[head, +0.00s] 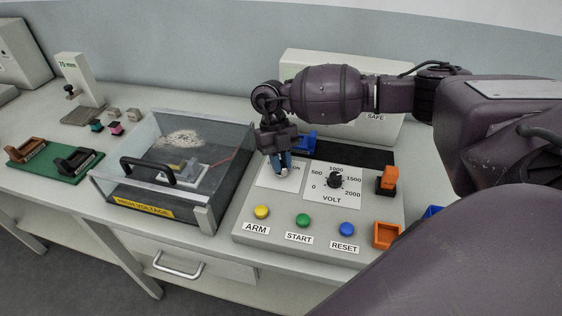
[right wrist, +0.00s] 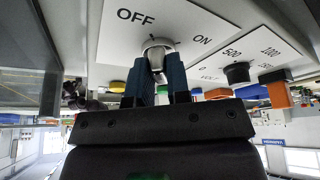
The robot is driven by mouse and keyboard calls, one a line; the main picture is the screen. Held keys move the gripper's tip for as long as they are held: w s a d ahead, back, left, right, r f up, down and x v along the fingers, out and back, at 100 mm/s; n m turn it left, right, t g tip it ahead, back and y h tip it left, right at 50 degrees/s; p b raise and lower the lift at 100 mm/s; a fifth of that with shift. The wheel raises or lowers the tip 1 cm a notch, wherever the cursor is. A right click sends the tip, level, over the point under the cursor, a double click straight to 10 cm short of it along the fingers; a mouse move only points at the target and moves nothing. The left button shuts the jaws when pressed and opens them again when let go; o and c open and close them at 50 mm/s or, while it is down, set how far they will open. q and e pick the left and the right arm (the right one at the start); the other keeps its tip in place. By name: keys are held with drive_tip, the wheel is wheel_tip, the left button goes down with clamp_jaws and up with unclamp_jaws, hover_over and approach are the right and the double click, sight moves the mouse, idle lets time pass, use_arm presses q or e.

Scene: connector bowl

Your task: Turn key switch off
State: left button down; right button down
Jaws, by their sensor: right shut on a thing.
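The key switch (head: 283,174) sits on a white label plate at the upper left of the sloped control panel. In the right wrist view, the metal key switch (right wrist: 158,46) stands between the words OFF and ON. My right gripper (head: 281,159) reaches down over it, its blue fingers shut on the key. The fingers (right wrist: 158,78) flank the key in the right wrist view and hide part of it, so I cannot tell which way it points. My left gripper is not in view.
Right of the switch is the black VOLT knob (head: 335,180). Yellow ARM (head: 262,212), green START (head: 303,220) and blue RESET (head: 347,229) buttons line the front. An orange lever (head: 388,179) stands at the right. A clear HIGH VOLTAGE box (head: 130,190) stands close on the left.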

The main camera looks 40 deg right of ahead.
drive_tip(key=shift+s+a+f+n, duration=0.15)
drive_tip(key=shift+f+n, duration=0.1)
drive_tip(key=shift+n, duration=0.15)
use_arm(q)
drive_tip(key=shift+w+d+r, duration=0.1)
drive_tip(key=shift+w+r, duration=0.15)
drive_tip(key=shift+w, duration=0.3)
use_arm(e)
drive_tip(key=shift+n, duration=0.4)
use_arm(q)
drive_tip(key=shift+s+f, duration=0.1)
use_arm(e)
drive_tip(key=c, duration=1.4)
unclamp_jaws()
drive_tip(key=o, duration=0.3)
drive_tip(key=shift+h, duration=0.3)
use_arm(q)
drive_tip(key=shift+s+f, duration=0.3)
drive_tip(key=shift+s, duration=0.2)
